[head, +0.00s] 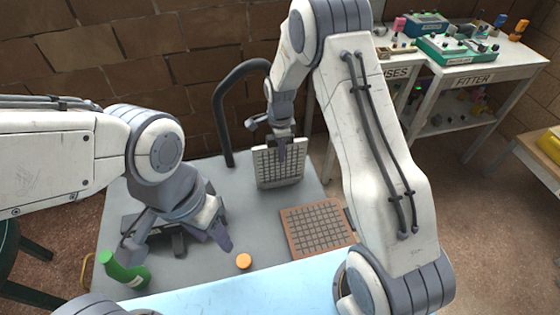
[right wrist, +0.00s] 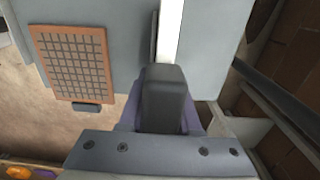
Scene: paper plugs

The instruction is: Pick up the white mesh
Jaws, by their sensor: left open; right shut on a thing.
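The white mesh (head: 279,168) is a pale framed grid standing upright near the back of the grey table. My right gripper (head: 281,145) is shut on its top edge. In the right wrist view, my right gripper (right wrist: 160,100) shows from close up, with the mesh's pale edge (right wrist: 170,32) seen edge-on just beyond the fingers. I cannot tell if the mesh's lower edge touches the table. My left gripper (head: 180,238) is open and empty over the left part of the table, apart from the mesh.
A brown framed grid (head: 318,228) lies flat right of the mesh; it also shows in the right wrist view (right wrist: 75,64). An orange disc (head: 243,261) and a green bottle (head: 124,270) are near the front. A dark curved pipe (head: 222,110) rises behind. White benches (head: 450,80) stand back right.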

